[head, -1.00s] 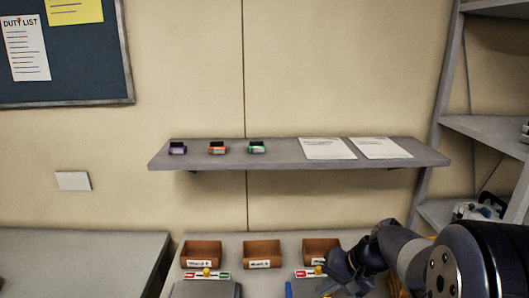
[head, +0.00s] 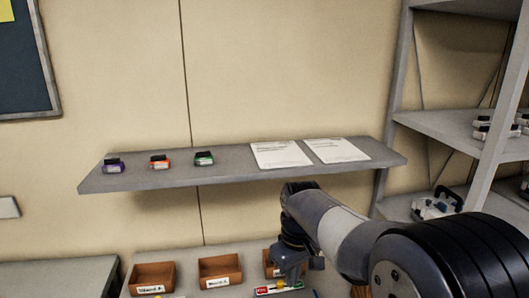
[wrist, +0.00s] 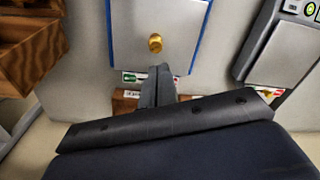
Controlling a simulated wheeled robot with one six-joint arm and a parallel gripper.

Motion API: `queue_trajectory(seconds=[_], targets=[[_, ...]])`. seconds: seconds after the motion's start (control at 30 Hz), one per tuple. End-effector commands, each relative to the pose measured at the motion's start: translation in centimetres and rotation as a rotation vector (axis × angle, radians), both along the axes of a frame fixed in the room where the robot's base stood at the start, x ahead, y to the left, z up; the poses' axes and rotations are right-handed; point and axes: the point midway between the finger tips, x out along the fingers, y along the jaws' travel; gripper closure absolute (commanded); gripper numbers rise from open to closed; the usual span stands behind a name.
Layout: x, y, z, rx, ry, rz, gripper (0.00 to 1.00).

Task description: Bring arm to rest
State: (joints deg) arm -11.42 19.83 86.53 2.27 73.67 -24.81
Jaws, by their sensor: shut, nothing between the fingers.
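My arm reaches in from the lower right of the head view. My gripper (head: 290,272) points down in front of the right-hand brown bin and over the red, white and green label strip (head: 278,289). In the wrist view the fingers (wrist: 158,74) are together and empty. They lie between me and a grey pump panel (wrist: 180,25) with blue edges and a brass knob (wrist: 155,43). I cannot tell whether the fingertips touch anything.
A wall shelf (head: 230,173) holds purple (head: 113,168), orange (head: 160,164) and green (head: 204,160) small items and two papers. Brown bins (head: 153,277) stand on the bench below. A grey rack (head: 455,125) stands at the right.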

Motion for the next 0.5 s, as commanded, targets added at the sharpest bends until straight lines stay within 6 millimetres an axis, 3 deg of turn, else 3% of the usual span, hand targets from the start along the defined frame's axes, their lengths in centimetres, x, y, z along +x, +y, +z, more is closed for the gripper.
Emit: queue_trajectory(seconds=[0.07,0.3,0.5], targets=[[0.1,0.7,0.6,-0.042,-0.011,0.064,1.00],[0.1,0.5,-3.2,-0.039,-0.007,0.054,1.00],[0.1,0.5,-4.4,-0.038,-0.009,0.053,1.00]])
